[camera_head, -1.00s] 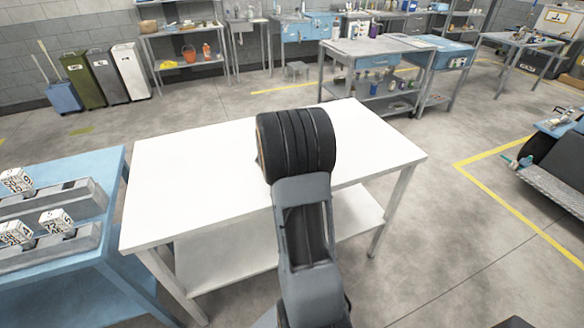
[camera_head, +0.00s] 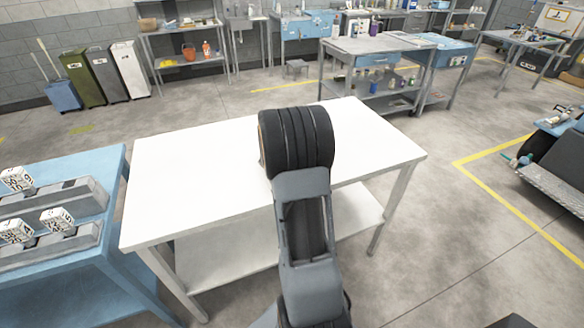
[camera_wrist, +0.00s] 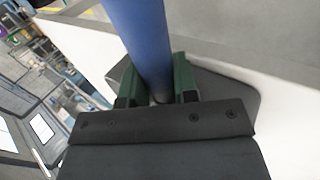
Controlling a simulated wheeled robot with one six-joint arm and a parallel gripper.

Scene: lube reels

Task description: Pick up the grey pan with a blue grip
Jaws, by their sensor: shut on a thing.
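In the wrist view, the blue grip (camera_wrist: 143,32) of the pan runs from the top edge down between the two green fingers of my gripper (camera_wrist: 156,80). The fingers stand close against both sides of the grip, and my gripper is shut on it. I cannot make out the pan's grey body for certain. In the head view, my own arm hides the gripper and the pan over the white table (camera_head: 190,180).
The white table top is bare around my arm. A blue bench (camera_head: 95,205) with grey holders and white marked cubes (camera_head: 57,219) stands at left. A grey workbench (camera_head: 365,50) and shelves are at the back. Open floor lies to the right.

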